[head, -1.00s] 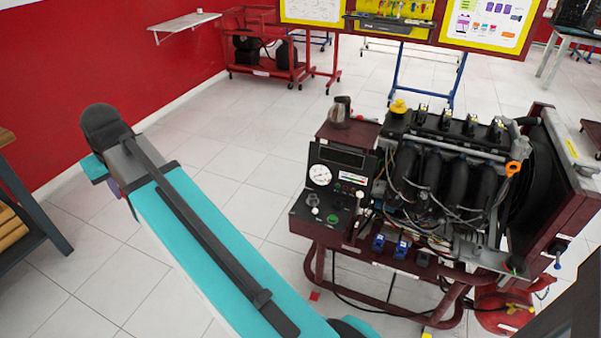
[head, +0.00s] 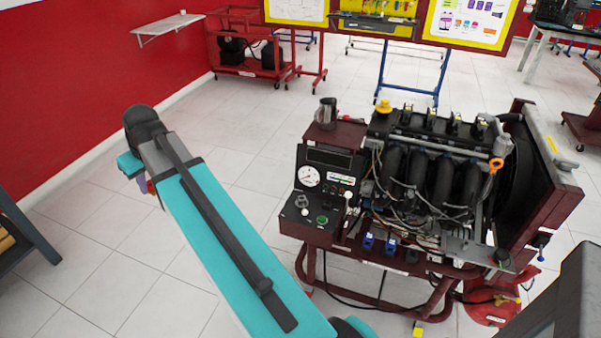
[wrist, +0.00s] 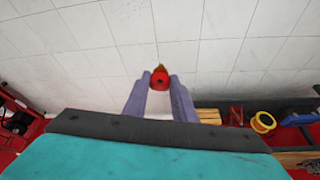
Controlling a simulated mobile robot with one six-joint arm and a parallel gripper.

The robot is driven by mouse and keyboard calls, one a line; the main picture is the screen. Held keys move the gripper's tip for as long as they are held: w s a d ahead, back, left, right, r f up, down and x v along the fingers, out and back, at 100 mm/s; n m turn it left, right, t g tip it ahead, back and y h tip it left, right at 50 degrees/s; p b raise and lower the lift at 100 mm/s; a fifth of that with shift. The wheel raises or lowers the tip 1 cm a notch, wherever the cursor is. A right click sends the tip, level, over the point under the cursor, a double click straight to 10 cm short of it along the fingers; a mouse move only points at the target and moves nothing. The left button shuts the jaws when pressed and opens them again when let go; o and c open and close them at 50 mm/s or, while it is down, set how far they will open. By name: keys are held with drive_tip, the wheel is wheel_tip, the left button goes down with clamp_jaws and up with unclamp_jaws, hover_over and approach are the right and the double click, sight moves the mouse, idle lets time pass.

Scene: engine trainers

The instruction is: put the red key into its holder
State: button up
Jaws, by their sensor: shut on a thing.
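The red key (wrist: 160,79) shows in the wrist view as a small red piece with a dark spot and a yellowish tip. My gripper (wrist: 160,84) is shut on it, with one purple-grey finger on each side. In the head view my gripper (head: 146,187) is mostly hidden under the end of my arm, well left of the engine trainer. The trainer's control panel (head: 316,218) carries a gauge, a grey round fitting and a green button. I cannot tell which part is the key's holder.
The engine (head: 430,175) stands right of the panel on a dark red frame. A metal jug (head: 326,114) stands on the panel's top. A dark bench (head: 30,240) is at the left edge. Open tiled floor (head: 235,165) lies between my gripper and the trainer.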

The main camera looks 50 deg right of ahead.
drive_tip(key=s+d+f+n+p, duration=0.1)
drive_tip(key=s+d+f+p, duration=0.15)
drive_tip(key=d, duration=0.65)
drive_tip(key=s+d+f+p, duration=0.1)
drive_tip(key=s+d+f, duration=0.15)
drive_tip(key=d, duration=0.65)
drive_tip(key=s+d+f+n+p, duration=0.15)
drive_tip(key=s+d, duration=0.25)
drive_tip(key=d, duration=0.6)
drive_tip(key=s+d+f+p, duration=0.2)
drive_tip(key=s+d+f, duration=0.2)
drive_tip(key=s+d, duration=0.6)
drive_tip(key=s+d+f+y+p, duration=0.1)
drive_tip(key=s+d+f, duration=0.3)
drive_tip(key=s+d, duration=0.6)
drive_tip(key=shift+s+p, duration=0.5)
drive_tip(key=shift+p, duration=0.05)
drive_tip(key=shift+f, duration=0.2)
wheel_tip(320, 180, down, 5)
drive_tip(key=shift+r+b, duration=0.15)
drive_tip(key=shift+b, duration=0.6)
drive_tip(key=shift+f+b, duration=1.35)
drive_tip(key=shift+f, duration=0.25)
